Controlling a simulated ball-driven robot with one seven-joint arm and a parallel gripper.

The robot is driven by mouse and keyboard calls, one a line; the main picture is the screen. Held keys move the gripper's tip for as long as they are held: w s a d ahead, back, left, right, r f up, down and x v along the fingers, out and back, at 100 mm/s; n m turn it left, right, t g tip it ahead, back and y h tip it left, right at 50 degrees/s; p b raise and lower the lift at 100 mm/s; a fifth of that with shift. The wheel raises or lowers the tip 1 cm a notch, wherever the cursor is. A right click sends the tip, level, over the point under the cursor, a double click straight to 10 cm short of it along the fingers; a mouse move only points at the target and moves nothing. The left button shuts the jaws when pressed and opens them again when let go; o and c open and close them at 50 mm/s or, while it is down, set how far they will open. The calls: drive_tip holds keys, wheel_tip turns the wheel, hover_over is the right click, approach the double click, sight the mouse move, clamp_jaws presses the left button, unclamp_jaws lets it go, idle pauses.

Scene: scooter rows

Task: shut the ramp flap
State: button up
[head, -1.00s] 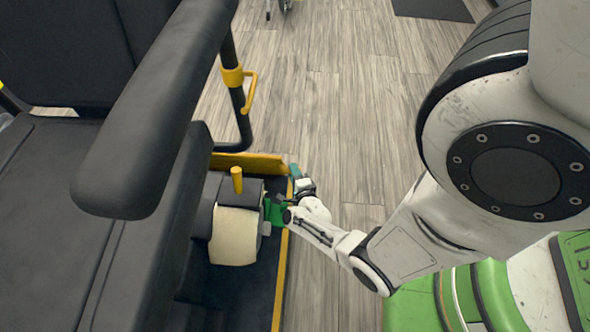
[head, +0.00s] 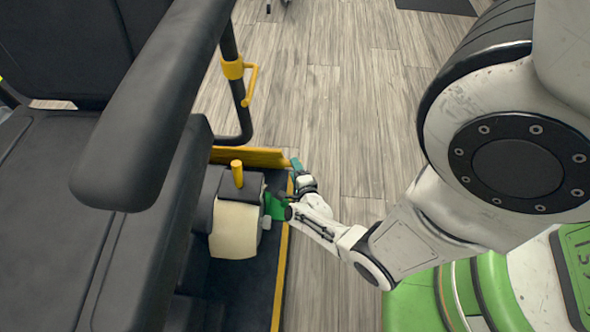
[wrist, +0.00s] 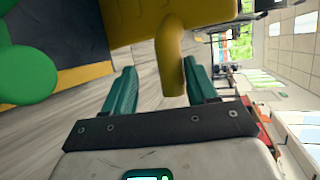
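The ramp flap (head: 250,157) is a yellow plate at the far end of the dark footboard, its edge toward the head camera. In the wrist view the yellow plate (wrist: 140,15) fills the top, and a bent yellow handle (wrist: 171,60) comes down from it. My gripper (head: 297,163) is at the plate's right end in the head view. In the wrist view its two teal fingers (wrist: 156,78) are apart, with the handle's end between them. I see gaps on both sides, so the fingers do not appear closed on it.
A dark seat with a thick armrest (head: 150,100) stands at left. A black pole with a yellow collar (head: 232,69) rises behind the flap.

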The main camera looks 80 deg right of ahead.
drive_tip(key=shift+d+r, duration=0.1)
idle(0.3)
drive_tip(key=p+v, duration=0.4)
drive_tip(key=v, duration=0.6)
drive_tip(key=shift+s+a, duration=0.2)
drive_tip(key=shift+a, duration=0.2)
